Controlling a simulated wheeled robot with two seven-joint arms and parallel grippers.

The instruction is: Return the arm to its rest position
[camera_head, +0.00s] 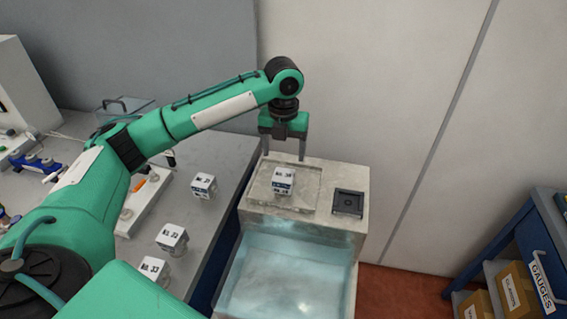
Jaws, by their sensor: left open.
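My left arm comes in from the left and reaches over the bench. My left gripper (284,150) is open and empty, fingers pointing down. It hangs above the back of a pale stone-like stand, apart from the white block marked like "No. 30" (283,182). That block sits upright in a shallow square recess on top of the stand (334,170). My right gripper is not in view.
Several similar numbered blocks (203,185) stand on the grey bench (222,155) at left. A dark square fitting (348,203) is on the stand, with a pale blue basin (290,270) in front. A blue shelf with boxes (520,280) stands at right.

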